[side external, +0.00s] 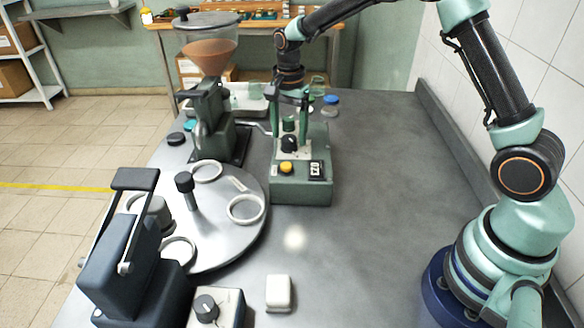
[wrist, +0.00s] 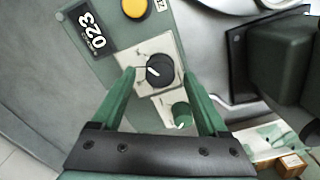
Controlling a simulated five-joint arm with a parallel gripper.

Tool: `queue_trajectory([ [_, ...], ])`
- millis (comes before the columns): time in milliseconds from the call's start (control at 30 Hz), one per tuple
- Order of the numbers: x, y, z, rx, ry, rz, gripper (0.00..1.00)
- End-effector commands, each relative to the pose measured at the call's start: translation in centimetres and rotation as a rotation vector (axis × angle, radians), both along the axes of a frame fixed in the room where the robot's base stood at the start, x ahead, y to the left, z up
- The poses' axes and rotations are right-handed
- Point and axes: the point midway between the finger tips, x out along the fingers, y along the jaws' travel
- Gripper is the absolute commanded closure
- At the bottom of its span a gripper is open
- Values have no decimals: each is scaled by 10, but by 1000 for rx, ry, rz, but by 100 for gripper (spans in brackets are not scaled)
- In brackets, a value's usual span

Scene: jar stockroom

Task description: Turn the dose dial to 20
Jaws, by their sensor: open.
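The dose dial is a black knob with a white pointer line (wrist: 160,70) on a pale plate. It also shows in the side view (side external: 289,144) on top of the green dosing box (side external: 302,192). In the wrist view the pointer slants across the knob. The black display (wrist: 90,32) appears to read 023; it faces front in the side view (side external: 317,170). My gripper (wrist: 159,76) is open, its green fingers on either side of the dial with gaps showing. In the side view my gripper (side external: 289,108) points down over the box. Fingertip height against the dial is hard to judge.
A yellow button (wrist: 134,8) and a green knob (wrist: 181,115) flank the dial. A hopper machine (side external: 207,60) stands behind left. A round turntable (side external: 222,245) with white rings is front left. A second knob box (side external: 217,308) is nearer.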

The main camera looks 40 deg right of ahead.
Motion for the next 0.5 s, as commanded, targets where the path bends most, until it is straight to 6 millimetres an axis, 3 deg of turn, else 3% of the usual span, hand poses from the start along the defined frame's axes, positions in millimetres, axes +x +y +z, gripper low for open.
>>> queue_trajectory([
  [200, 0, 0, -15, 0, 0, 0, 24],
  [467, 0, 0, -16, 0, -1, 0, 24],
  [500, 0, 0, -16, 0, -1, 0, 31],
])
